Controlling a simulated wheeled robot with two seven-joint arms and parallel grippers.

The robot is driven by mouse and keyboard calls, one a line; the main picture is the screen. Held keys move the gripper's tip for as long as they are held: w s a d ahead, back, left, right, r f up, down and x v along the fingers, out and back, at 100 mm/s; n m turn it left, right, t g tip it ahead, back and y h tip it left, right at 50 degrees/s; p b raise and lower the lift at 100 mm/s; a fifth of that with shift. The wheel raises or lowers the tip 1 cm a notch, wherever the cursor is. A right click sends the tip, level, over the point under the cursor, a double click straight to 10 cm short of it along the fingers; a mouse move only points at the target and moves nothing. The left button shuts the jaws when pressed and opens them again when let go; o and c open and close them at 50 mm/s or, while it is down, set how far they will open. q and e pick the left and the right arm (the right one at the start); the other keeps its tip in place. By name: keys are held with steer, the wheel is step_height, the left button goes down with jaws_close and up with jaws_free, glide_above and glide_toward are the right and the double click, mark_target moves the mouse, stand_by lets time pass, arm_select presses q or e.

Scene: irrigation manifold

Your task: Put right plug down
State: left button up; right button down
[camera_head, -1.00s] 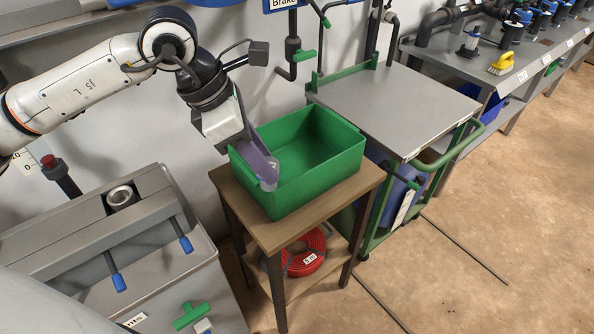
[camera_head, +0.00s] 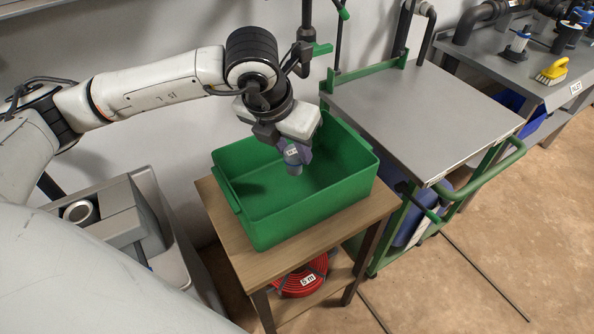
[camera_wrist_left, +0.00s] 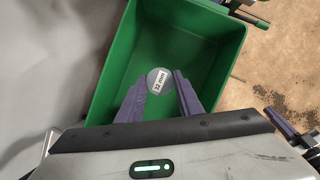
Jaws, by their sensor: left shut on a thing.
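My left gripper (camera_head: 298,152) points down over the green bin (camera_head: 262,232), with its purple fingers shut on a plug (camera_head: 294,168). The plug is small, grey-blue and round, with a white label. It hangs at the level of the bin's opening, towards the back wall, and looks clear of the walls. In the left wrist view the plug (camera_wrist_left: 153,89) shows its round end and label between the two fingertips (camera_wrist_left: 158,92), with the bin (camera_wrist_left: 200,52) around it. The bin looks empty otherwise.
The bin stands on a wooden table (camera_head: 230,234) with a red hose coil (camera_head: 300,284) on its lower shelf. A grey-topped green cart (camera_head: 425,105) is at its right. A workbench with a yellow brush (camera_head: 552,72) is farther right. A grey container (camera_head: 165,225) stands at left.

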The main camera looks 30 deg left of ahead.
mark_target(289, 163)
arm_select(q)
steer(key=shift+s+f, duration=0.15)
steer(key=shift+f, duration=2.85)
steer(key=shift+f, duration=0.2)
steer(key=o, duration=1.2)
steer(key=shift+r, duration=0.1)
steer(key=shift+r, duration=0.55)
steer(key=v, duration=1.1)
steer(key=shift+s, duration=0.2)
